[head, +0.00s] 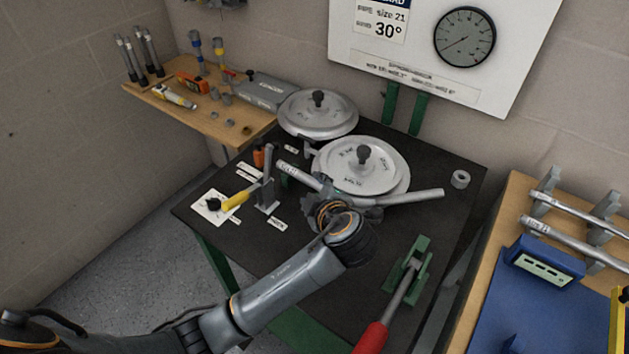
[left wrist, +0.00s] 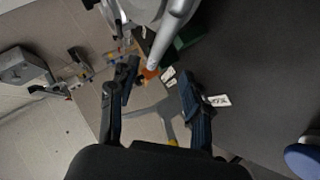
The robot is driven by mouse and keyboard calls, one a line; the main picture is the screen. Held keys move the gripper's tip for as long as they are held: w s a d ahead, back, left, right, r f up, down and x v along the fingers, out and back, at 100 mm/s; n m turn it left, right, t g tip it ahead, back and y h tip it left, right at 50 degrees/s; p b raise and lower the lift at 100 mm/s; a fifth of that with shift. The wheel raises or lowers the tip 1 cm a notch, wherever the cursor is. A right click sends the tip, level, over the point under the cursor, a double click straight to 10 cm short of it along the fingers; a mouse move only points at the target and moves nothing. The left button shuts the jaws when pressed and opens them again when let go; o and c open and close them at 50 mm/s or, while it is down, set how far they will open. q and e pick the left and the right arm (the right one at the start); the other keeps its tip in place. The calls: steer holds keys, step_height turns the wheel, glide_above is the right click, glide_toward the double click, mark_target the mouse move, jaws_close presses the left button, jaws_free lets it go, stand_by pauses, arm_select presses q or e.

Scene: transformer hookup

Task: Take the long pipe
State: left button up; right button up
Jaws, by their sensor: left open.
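A grey metal pipe (head: 415,197) lies in the bender beside the front round die (head: 345,178). Another pipe length with a label (head: 300,176) slants up to the left. My gripper hides the part between, so I cannot tell surely that they are one bent pipe. My left gripper (head: 325,203) is over the bench by this pipe. In the left wrist view, my left gripper (left wrist: 157,95) has its fingers apart, with the pipe (left wrist: 172,35) ending just beyond the gap between them. Two straight pipes (head: 572,241) lie on the rack at right. My right gripper is not in view.
The dark bench (head: 300,265) has a second round die (head: 318,113), a yellow-handled tool (head: 238,199) and a red-handled lever (head: 375,335). A wooden shelf (head: 245,122) holds tools. A blue box (head: 543,262) stands at right.

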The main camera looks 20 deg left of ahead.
mark_target(307, 180)
arm_select(q)
steer(key=shift+x, duration=1.05)
steer(key=shift+w+a+f+p, duration=0.15)
steer(key=shift+w+a+p, duration=0.1)
steer(key=shift+w+p, duration=0.2)
steer(key=p+x, duration=0.1)
steer(key=x, duration=0.2)
steer(key=shift+w+a+f, duration=0.1)
steer(key=shift+w+f, duration=0.05)
steer(key=shift+w, duration=0.15)
steer(key=shift+w+a+f, duration=0.15)
steer(key=shift+w+f, duration=0.1)
steer(key=shift+f, duration=0.05)
steer(key=shift+s, duration=0.1)
steer(key=shift+c, duration=0.4)
steer(key=shift+r, duration=0.1)
jaws_close()
